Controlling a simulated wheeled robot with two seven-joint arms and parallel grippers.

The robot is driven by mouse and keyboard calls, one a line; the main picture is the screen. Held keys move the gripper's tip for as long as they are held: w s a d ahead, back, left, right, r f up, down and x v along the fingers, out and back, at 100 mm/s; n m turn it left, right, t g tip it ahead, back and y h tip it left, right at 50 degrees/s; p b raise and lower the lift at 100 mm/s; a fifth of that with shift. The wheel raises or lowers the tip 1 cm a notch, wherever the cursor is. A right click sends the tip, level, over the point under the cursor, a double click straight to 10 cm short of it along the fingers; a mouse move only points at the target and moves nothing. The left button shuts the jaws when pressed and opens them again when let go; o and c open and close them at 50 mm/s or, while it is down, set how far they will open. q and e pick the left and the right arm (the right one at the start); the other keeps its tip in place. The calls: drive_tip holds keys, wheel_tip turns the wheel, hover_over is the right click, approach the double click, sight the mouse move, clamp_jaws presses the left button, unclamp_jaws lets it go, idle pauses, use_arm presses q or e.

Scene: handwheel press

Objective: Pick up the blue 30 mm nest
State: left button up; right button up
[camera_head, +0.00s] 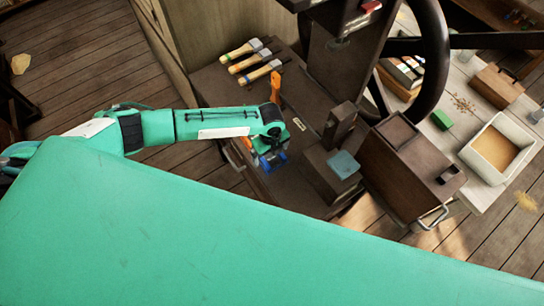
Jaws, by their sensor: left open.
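My left gripper (268,143) is over the dark bench just left of the press, its arm coming in from the left. It is open. A small deep-blue piece (271,160) shows at the lower end of the gripper, partly covered by it; it may be the blue nest, but I cannot tell for sure. I cannot see whether the fingers touch it. A pale blue-teal block (343,164) sits apart, on the press base to the right. My right gripper is not in view.
The dark press with its large handwheel (447,60) stands right of the gripper. Several wooden-handled tools (250,62) lie on the bench behind.

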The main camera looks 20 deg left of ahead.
use_arm(q)
drive_tip(key=shift+c, duration=0.3)
drive_tip(key=c, duration=1.3)
drive_tip(key=shift+r, duration=0.1)
